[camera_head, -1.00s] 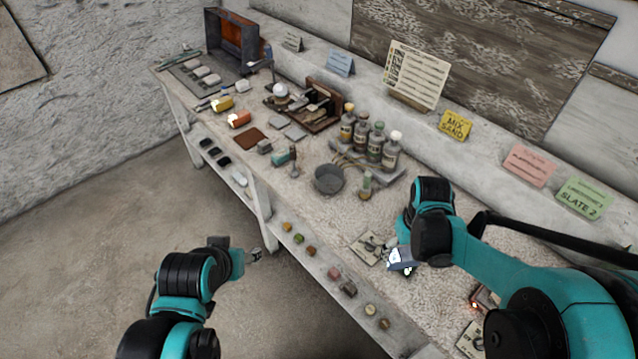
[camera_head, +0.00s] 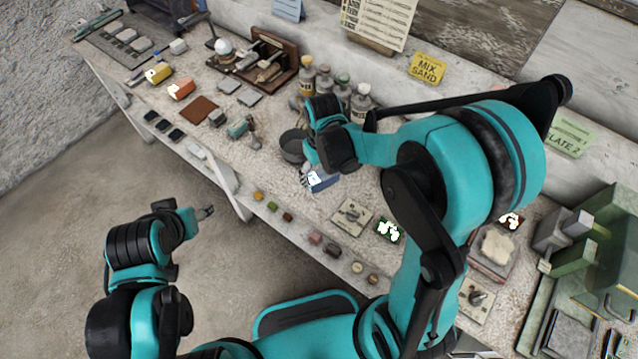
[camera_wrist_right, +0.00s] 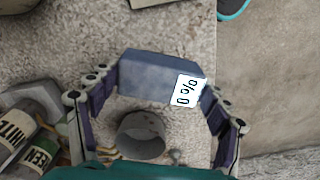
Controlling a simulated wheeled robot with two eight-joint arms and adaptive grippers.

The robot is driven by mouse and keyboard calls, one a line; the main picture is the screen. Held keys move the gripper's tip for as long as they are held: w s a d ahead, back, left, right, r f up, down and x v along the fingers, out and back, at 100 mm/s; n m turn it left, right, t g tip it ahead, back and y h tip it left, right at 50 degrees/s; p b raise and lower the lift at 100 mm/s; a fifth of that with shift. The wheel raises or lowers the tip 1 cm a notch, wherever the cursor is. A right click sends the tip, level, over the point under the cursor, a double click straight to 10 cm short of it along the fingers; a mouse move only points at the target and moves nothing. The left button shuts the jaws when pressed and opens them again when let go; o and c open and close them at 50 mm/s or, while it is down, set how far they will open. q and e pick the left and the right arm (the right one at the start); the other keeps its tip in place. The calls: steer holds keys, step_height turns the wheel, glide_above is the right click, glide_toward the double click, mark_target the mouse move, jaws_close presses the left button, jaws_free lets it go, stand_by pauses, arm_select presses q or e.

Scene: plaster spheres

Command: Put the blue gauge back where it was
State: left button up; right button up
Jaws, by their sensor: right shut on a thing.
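The blue gauge (camera_head: 323,181) is a blue block with a white label; it hangs from my right gripper (camera_head: 312,172) over the bench's front part, just right of the grey bowl (camera_head: 291,147). In the right wrist view the gauge (camera_wrist_right: 145,78) sits between the two fingers of my right gripper (camera_wrist_right: 156,82), which is shut on it; its label reads "% 0". My left gripper (camera_head: 206,211) is away from the bench's objects, out over the floor side; its jaws are too small to judge.
Several labelled bottles (camera_head: 360,102) stand behind the right gripper. A metal plate with a knob (camera_head: 351,214) lies to the right of the gauge. Green machinery (camera_head: 590,270) stands at the far right.

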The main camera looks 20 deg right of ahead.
mark_target(320, 183)
steer(key=shift+w+a+f, duration=0.2)
steer(key=shift+a+f, duration=0.2)
step_height(320, 183, down, 4)
steer(key=shift+r+b, duration=0.1)
steer(key=shift+b, duration=0.8)
steer(key=shift+r, duration=0.1)
steer(key=o, duration=0.6)
steer(key=shift+f, duration=0.2)
steer(key=o, duration=0.4)
steer(key=shift+r, duration=0.1)
